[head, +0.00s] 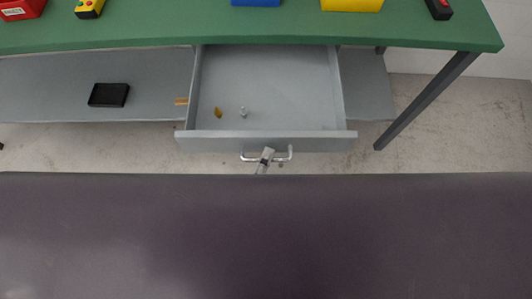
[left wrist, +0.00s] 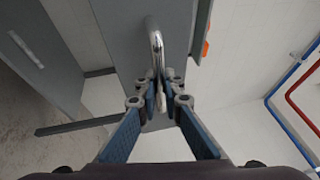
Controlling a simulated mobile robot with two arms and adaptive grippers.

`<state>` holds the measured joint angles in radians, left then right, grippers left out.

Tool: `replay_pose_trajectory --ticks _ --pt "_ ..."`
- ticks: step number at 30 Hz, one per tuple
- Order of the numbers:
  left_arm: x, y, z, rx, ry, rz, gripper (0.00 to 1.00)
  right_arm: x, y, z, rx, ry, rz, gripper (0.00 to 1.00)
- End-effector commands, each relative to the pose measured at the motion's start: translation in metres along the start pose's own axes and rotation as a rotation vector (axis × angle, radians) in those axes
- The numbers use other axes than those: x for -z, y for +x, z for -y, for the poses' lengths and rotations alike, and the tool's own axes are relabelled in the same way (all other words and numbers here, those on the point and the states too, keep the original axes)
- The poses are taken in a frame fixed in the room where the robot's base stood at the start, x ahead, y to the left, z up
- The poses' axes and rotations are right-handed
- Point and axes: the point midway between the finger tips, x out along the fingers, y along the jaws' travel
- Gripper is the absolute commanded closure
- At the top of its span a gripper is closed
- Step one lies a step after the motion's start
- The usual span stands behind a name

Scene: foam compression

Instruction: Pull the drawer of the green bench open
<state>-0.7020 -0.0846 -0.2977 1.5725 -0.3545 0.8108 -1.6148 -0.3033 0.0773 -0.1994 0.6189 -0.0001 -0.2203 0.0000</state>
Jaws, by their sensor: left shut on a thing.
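The green bench (head: 300,27) runs across the top of the head view. Its grey drawer (head: 265,75) stands pulled out toward me, with its inside showing. The silver bar handle (head: 283,157) is on the drawer front (head: 220,144). My left gripper (head: 267,153) is at the middle of this handle. In the left wrist view, the fingers of my left gripper (left wrist: 160,92) are closed around the handle (left wrist: 155,42), in front of the grey drawer front (left wrist: 118,30). My right gripper is in neither view.
A small orange-yellow piece (head: 218,112) and a small pale piece (head: 243,111) lie in the drawer. A black box (head: 108,95) lies on the grey lower shelf (head: 45,90). A dark slanted bench leg (head: 428,100) stands to the right. The floor (head: 460,135) beside it is clear.

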Motion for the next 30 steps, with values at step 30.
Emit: replay_pose_trajectory --ticks 30 --pt "0.0 -0.074 -0.002 -0.008 -0.001 -0.001 0.84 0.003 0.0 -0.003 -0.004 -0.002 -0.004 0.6"
